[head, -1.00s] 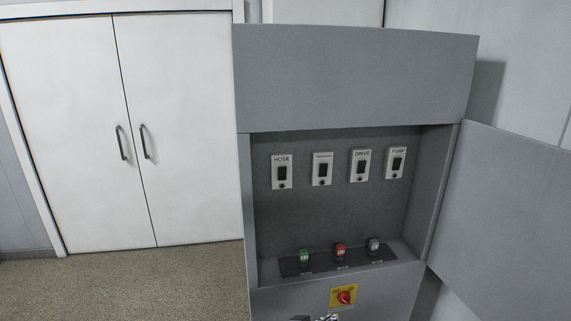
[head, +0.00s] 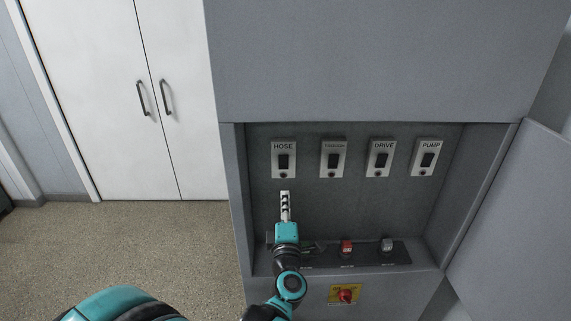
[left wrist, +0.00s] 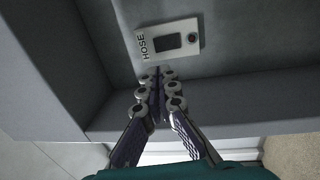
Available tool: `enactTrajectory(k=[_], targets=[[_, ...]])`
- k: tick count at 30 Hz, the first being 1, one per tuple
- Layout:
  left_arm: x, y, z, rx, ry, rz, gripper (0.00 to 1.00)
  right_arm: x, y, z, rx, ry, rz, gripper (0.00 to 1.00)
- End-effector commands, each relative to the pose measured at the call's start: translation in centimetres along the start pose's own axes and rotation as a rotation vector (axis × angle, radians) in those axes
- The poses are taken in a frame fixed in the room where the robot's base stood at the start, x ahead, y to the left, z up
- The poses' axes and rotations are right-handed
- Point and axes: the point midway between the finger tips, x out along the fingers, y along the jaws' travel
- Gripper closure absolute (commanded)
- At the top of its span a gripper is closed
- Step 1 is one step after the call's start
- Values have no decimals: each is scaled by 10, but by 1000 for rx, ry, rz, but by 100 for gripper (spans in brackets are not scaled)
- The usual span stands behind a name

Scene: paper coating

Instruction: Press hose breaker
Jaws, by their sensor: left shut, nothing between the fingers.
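The hose breaker (head: 284,160) is a light plate labelled HOSE with a dark switch, leftmost in the row on the cabinet's back panel. It also shows in the left wrist view (left wrist: 168,42), just beyond the fingertips. My left gripper (head: 285,194) is shut and empty, pointing up just below the HOSE plate in the head view. In the left wrist view the closed fingers (left wrist: 160,72) end near the plate's edge; I cannot tell whether they touch anything. My right gripper is not in view.
Three more breakers stand to the right: one with unreadable text (head: 333,159), DRIVE (head: 381,158) and PUMP (head: 428,157). Below are a red button (head: 347,247), a grey one (head: 387,244) and a red rotary switch (head: 345,296). The open cabinet door (head: 515,230) is at right.

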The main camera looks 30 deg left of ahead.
Motion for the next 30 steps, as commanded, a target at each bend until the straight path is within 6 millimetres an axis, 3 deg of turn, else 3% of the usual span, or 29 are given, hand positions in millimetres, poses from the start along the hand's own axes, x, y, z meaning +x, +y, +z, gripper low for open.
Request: enactTrajectory(k=[8,21,30], targets=[[20,0,0,2,0,0,100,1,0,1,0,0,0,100],[110,0,0,3,0,0,100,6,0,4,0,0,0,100],[139,0,1,2,-2,0,100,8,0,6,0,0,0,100]])
